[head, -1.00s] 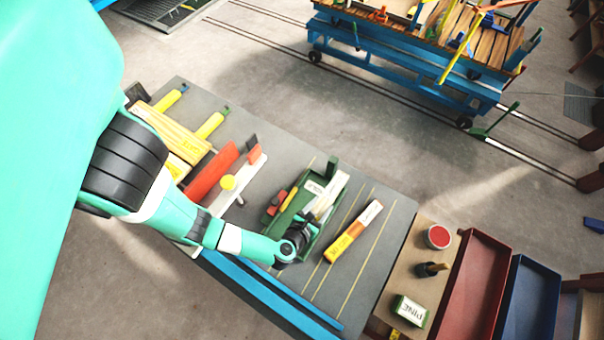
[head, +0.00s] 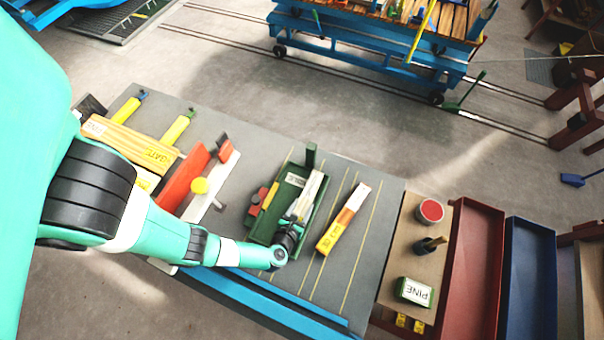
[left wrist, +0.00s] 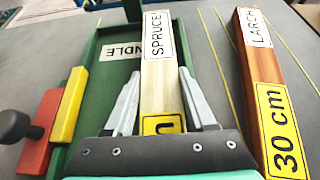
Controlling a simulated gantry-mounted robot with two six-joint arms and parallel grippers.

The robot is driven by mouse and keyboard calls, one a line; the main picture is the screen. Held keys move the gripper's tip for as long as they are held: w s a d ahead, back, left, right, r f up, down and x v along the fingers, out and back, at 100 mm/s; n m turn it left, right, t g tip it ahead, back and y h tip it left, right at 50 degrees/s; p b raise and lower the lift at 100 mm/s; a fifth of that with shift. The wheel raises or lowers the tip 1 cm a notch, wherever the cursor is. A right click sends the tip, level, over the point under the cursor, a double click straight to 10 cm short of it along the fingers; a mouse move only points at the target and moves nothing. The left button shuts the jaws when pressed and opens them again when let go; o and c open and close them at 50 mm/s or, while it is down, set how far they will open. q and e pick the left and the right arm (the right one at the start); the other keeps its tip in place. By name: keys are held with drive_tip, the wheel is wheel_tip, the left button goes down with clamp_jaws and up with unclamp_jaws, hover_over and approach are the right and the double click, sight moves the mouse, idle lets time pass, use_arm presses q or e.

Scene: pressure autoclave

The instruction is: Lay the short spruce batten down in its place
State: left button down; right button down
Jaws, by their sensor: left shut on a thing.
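The short spruce batten (head: 309,193) is pale wood with a white SPRUCE label, seen also in the left wrist view (left wrist: 157,80). My left gripper (head: 297,214) is shut on it near its close end; both fingers flank it in the left wrist view (left wrist: 159,84). The batten is over the right part of a green tray (head: 262,226), roughly parallel to its long sides. I cannot tell whether it touches the floor of the tray. A label ending in NDLE (left wrist: 122,51) shows on the tray floor. My right gripper is not in view.
A larch batten marked 30 cm (head: 343,218) lies right of the tray. A red block (head: 254,202) and a yellow strip (head: 270,195) sit along its left side. A dark green post (head: 311,155) rises at its far end. Grey bench is clear beyond the larch.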

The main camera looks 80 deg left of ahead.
use_arm(q)
drive_tip(key=shift+f, duration=0.5)
drive_tip(key=shift+r, duration=0.1)
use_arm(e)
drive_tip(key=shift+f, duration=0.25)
use_arm(q)
drive_tip(key=shift+f, duration=0.2)
drive_tip(key=shift+c, duration=1.1)
unclamp_jaws()
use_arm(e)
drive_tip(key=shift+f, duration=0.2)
